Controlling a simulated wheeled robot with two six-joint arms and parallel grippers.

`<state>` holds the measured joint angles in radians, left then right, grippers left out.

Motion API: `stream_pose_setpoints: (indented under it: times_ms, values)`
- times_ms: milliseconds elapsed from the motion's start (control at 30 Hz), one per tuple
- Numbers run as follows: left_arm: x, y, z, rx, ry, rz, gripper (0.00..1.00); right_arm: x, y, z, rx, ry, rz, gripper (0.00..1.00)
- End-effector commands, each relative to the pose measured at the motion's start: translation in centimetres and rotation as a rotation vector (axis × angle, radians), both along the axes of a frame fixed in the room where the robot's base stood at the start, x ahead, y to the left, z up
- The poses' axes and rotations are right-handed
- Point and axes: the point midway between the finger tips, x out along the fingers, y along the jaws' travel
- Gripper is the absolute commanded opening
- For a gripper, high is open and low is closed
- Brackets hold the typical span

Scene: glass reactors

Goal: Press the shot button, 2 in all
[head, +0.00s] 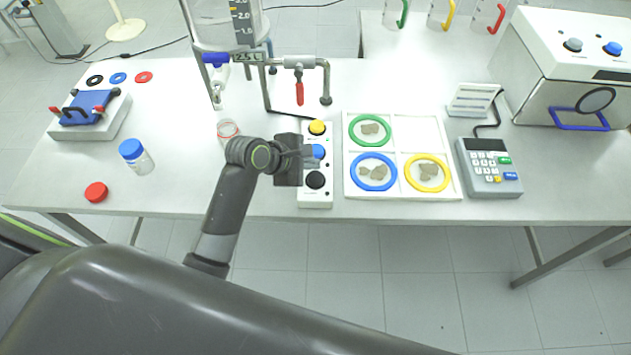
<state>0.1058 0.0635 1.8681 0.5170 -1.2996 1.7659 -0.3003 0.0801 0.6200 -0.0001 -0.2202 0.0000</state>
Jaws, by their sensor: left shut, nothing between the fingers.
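A white button box (316,195) stands on the table below the glass reactor (222,30). It carries a yellow button (317,127), a blue button (319,151) and a black button (315,180) in a column. I cannot read which one is the shot button. My left gripper (311,156) is shut and empty, with its tips at the blue button and partly covering it. I cannot tell whether they touch or press it. My right gripper is not in view.
A white tray (395,196) with green, blue and yellow rings lies right of the box. A keypad device (488,185) stands further right. A blue-capped jar (137,156) and a red cap (96,192) are at the left. A valve with a red handle (299,92) is behind the box.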

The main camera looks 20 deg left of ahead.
Motion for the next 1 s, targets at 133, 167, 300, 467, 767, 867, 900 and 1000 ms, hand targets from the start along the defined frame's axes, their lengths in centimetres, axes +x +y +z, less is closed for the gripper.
stream_pose_setpoints:
  times_ms: [133,167,300,467,767,867,900,1000]
  values:
    - [0.0,0.0,-1.5,-0.001,0.002,-0.001,0.00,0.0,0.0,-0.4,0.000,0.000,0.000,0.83]
    - [0.0,0.0,-1.6,-0.001,0.002,-0.001,0.00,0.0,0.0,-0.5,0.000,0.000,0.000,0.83]
    - [0.0,0.0,-1.9,-0.001,0.002,-0.001,0.00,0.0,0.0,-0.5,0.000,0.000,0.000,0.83]
    - [0.0,0.0,-1.8,-0.001,0.002,-0.001,0.00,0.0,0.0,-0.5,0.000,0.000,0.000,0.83]
    - [0.0,0.0,-1.8,-0.001,0.001,0.000,0.00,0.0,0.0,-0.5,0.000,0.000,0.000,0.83]
    - [0.0,0.0,-1.8,-0.001,0.001,0.000,0.00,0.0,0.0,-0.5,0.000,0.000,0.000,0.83]
    - [0.0,0.0,-1.8,-0.001,0.001,0.000,0.00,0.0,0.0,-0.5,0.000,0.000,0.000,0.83]
    - [0.0,0.0,-1.8,-0.001,0.001,0.000,0.00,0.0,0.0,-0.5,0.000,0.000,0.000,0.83]
